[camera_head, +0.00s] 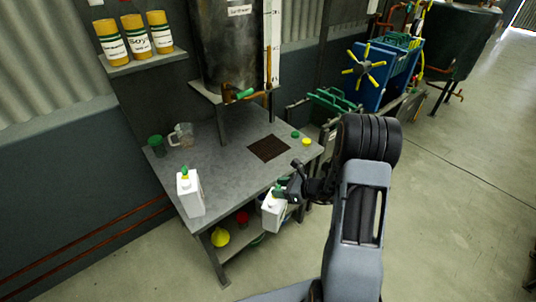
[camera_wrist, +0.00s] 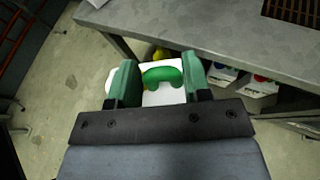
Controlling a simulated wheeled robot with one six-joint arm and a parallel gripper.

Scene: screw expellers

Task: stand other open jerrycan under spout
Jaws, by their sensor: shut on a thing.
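My gripper (camera_wrist: 162,82) is shut on the green handle of a white jerrycan (camera_head: 272,212). The jerrycan hangs upright just off the front edge of the table; its white top (camera_wrist: 165,97) shows between the fingers in the wrist view. A second white jerrycan (camera_head: 190,195) with a green handle and a yellow part on top stands at the table's front left. The spout (camera_head: 240,95), with a green handle, sticks out low from the metal tank (camera_head: 232,50). A dark grate (camera_head: 268,148) lies in the table top in front of the spout.
The grey table (camera_head: 230,165) carries a clear jug (camera_head: 181,135) and a dark green cup (camera_head: 157,146) at the left. Green and yellow caps (camera_head: 306,142) lie right of the grate. A lower shelf holds a yellow funnel (camera_head: 220,237). The table's middle is clear.

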